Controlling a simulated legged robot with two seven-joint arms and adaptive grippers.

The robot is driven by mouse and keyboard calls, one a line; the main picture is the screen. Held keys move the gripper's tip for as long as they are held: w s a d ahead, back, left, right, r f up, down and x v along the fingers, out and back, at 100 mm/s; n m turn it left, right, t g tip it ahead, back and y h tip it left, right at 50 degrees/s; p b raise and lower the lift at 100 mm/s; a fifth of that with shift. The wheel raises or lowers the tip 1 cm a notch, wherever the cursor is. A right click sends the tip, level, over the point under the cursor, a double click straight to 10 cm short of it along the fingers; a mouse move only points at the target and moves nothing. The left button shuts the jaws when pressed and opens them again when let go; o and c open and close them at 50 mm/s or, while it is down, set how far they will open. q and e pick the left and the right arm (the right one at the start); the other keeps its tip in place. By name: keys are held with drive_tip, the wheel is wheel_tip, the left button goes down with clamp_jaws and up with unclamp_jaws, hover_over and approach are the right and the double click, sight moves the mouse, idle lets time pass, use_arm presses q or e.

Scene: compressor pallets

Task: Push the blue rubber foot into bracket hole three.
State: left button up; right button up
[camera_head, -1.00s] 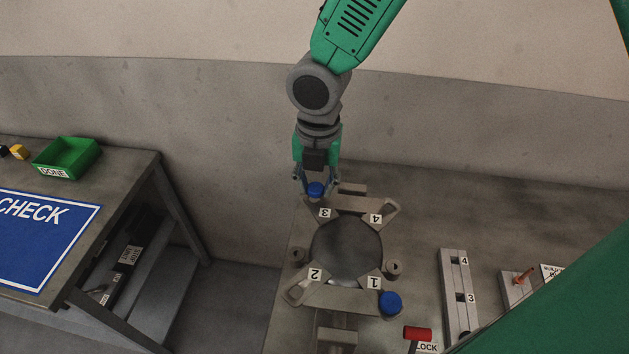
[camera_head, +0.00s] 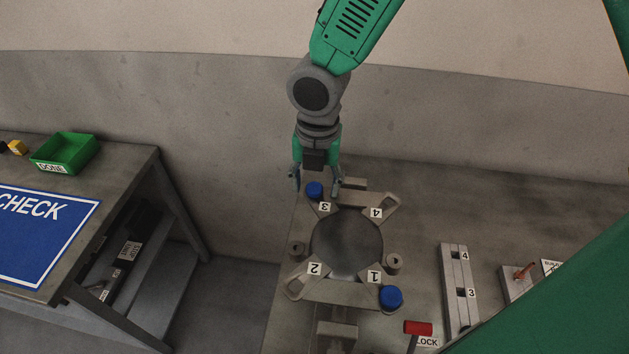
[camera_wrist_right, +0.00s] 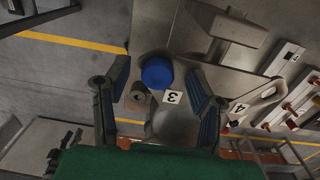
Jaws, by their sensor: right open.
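A blue rubber foot (camera_head: 315,190) sits at the end of the bracket arm labelled 3, on the grey bracket (camera_head: 340,294). It also shows in the wrist view (camera_wrist_right: 157,72) beside the 3 label. How deep it sits in the hole cannot be told. My right gripper (camera_head: 317,183) is open above and around this foot. In the wrist view its two fingers (camera_wrist_right: 158,72) stand apart on either side of the foot, with gaps. Another blue foot (camera_head: 391,297) sits at arm 1. The ends of arms 2 and 4 show bare slots. My left gripper is not in view.
A red-handled clamp (camera_head: 417,328) stands near the front by a LOCK label. A numbered grey rail (camera_head: 455,275) lies to the right. A green DONE tray (camera_head: 66,154) and blue CHECK mat (camera_head: 40,240) are on the left table. A floor gap separates the tables.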

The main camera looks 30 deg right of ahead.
sight(317, 186)
wheel_tip(317, 186, up, 12)
drive_tip(key=shift+d, duration=0.15)
idle(0.3)
drive_tip(key=shift+f, duration=0.1)
idle(0.3)
